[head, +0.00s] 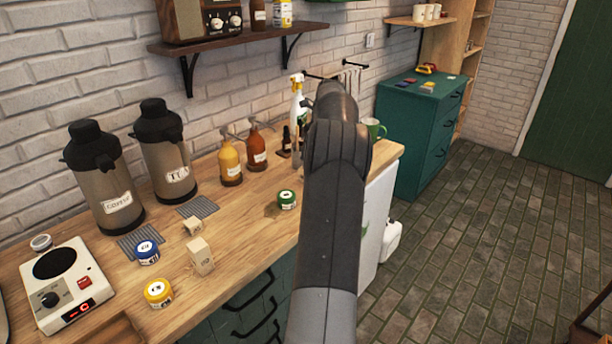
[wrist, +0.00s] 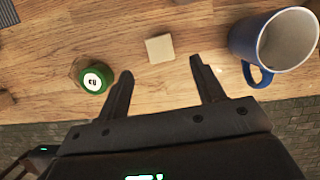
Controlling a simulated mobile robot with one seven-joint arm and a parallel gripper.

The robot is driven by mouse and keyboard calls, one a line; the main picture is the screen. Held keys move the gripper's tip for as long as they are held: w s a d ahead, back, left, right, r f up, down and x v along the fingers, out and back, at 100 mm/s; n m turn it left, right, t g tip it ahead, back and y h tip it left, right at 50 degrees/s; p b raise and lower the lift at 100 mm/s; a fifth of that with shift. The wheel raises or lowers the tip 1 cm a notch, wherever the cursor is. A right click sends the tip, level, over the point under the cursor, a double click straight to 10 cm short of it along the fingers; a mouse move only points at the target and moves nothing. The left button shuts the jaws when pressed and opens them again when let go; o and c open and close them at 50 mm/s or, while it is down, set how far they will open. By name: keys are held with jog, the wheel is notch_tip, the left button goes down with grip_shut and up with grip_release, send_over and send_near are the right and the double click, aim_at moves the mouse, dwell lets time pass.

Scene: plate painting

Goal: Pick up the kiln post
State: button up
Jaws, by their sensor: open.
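In the wrist view, a pale, square-topped block (wrist: 160,48), seen from above and apparently a kiln post, sits on the wooden counter just beyond my gripper (wrist: 161,67). My gripper is open and empty, its two fingers apart, with the block in line with the gap between them. In the head view my arm hides this block and the gripper. Two other pale blocks show in the head view: a taller marked one (head: 201,256) and a shorter one (head: 192,225), both left of the arm.
A green-lidded jar (wrist: 95,80) is close left of the fingers and a blue mug (wrist: 275,42) close right. The green-lidded jar also shows in the head view (head: 287,199). Blue (head: 147,252) and yellow (head: 158,293) jars, a scale-like device (head: 67,288) and flasks (head: 105,180) stand farther left.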

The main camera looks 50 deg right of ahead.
jog(key=x, duration=1)
jog(key=shift+f, duration=0.4)
jog(key=shift+a, duration=0.1)
jog(key=c, duration=1.2)
jog(key=shift+o, duration=0.2)
jog(key=shift+r, duration=0.1)
